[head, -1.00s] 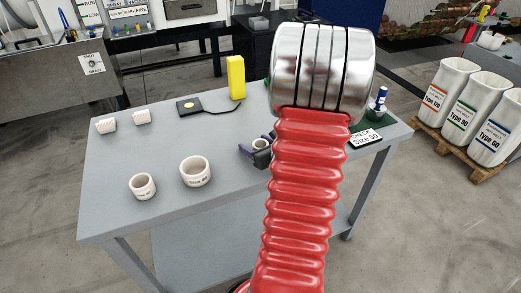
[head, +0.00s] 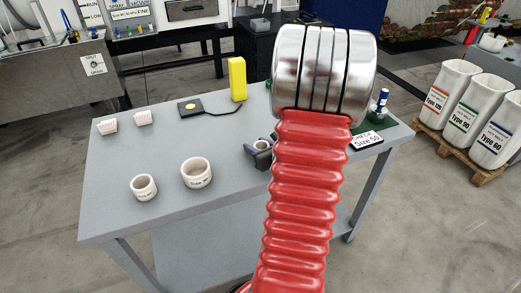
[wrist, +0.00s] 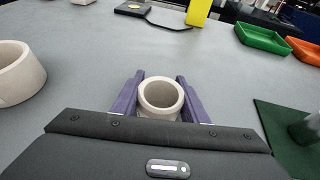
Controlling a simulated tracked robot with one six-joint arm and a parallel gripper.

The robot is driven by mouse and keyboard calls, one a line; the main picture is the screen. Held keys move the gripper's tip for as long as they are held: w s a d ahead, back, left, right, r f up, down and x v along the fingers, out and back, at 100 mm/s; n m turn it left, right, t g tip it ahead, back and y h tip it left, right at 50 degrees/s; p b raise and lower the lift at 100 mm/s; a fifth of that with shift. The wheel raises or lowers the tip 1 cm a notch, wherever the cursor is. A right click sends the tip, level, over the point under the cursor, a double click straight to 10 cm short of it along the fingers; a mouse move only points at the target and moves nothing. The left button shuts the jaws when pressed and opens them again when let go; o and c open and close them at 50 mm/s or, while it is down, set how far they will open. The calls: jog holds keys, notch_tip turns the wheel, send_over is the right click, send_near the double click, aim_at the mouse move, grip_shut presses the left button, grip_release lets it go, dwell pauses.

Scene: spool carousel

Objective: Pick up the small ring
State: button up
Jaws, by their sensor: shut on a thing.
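The small ring (wrist: 160,93) is a short cream-white hollow cylinder standing upright in the wrist view. My gripper (wrist: 155,96) has its two purple fingers on either side of it and is shut on it.
A large ring (head: 196,173) and a medium ring (head: 144,187) stand to the left. Two white ribbed pieces (head: 107,125) (head: 142,118), a black pad (head: 197,107) and a yellow block (head: 237,79) lie behind. Green (wrist: 262,39) and orange (wrist: 303,51) trays and a green mat are at right.

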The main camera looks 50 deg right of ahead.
jog(key=shift+r, duration=0.15)
notch_tip(320, 180, up, 10)
dwell(0.7)
jog(key=shift+s, duration=0.1)
dwell(0.4)
